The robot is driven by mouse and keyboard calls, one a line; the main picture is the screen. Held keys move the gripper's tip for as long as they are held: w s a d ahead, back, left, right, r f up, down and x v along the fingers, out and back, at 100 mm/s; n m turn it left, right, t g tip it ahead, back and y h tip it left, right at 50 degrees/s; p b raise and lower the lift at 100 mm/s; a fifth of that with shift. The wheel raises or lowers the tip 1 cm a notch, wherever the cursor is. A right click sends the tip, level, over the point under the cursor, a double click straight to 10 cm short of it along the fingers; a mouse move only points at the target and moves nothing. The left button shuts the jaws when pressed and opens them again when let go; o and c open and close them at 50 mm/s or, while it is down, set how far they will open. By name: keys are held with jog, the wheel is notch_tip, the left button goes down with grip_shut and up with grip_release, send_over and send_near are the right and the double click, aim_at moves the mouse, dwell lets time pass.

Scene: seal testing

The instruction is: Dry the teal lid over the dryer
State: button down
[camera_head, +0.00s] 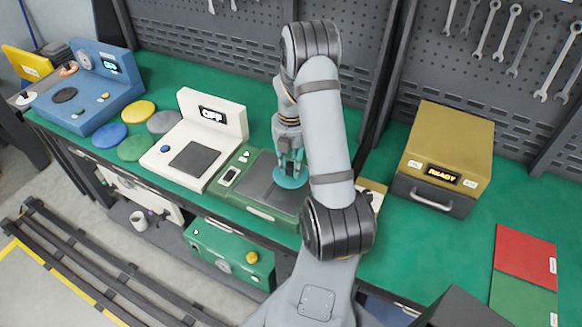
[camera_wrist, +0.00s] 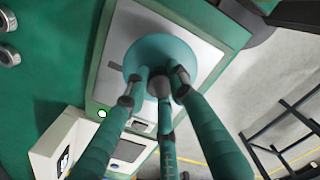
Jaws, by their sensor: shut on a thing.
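The teal lid (camera_head: 290,178) is a round disc held in my gripper (camera_head: 290,160). In the wrist view, the fingers of my gripper (camera_wrist: 160,85) are closed together on the teal lid (camera_wrist: 162,50). The lid is over the grey top plate of a green machine (camera_head: 262,212), seemingly the dryer, with a small display on its left. In the wrist view, a green light is lit on this machine (camera_wrist: 101,90). The lid covers part of the plate, and I cannot tell how large the gap beneath it is.
A white machine (camera_head: 160,160) reading OFF stands to the left, beside yellow, blue, green and grey discs (camera_head: 137,112). A blue machine (camera_head: 85,105) is farther left. A gold box (camera_head: 450,145) reading READY is at the right, with red and green mats (camera_head: 525,255) near it.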

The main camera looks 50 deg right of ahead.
notch_tip(320, 180, up, 6)
jog(key=p, duration=0.4)
jog(key=shift+r, duration=0.1)
dwell(0.5)
